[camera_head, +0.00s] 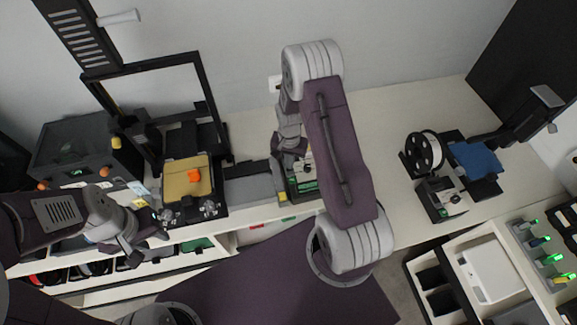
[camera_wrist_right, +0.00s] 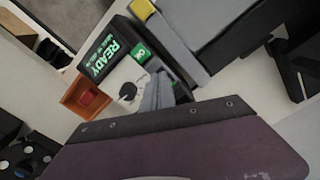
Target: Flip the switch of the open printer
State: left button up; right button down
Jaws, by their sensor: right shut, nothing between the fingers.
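An open-frame printer with a gold bed (camera_head: 174,186) and an orange piece on it stands left of centre; I cannot make out a switch on it. My right gripper (camera_head: 296,166) is over a machine with a grey slab (camera_head: 248,187) and a green-lit control box. In the right wrist view its grey fingers (camera_wrist_right: 158,90) are shut and empty, close to a white panel with a black knob (camera_wrist_right: 128,92). Beside that are a READY screen (camera_wrist_right: 106,54) and a red switch (camera_wrist_right: 91,98) in an orange housing. My left gripper (camera_head: 139,243) hangs in front of the counter, its opening unclear.
An enclosed dark printer (camera_head: 75,150) stands at the far left. A smaller printer with a blue bed (camera_head: 474,160) and a spool stands at the right. The counter (camera_head: 385,115) between is clear. Shelves run below, with a rack of green lights (camera_head: 545,238) at lower right.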

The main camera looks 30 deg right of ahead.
jog(key=shift+f+b, duration=0.75)
jog(key=shift+f, duration=0.15)
dwell(0.8)
jog(key=shift+r, duration=0.1)
notch_tip(320, 180, up, 7)
jog(key=p, duration=0.6)
dwell(0.4)
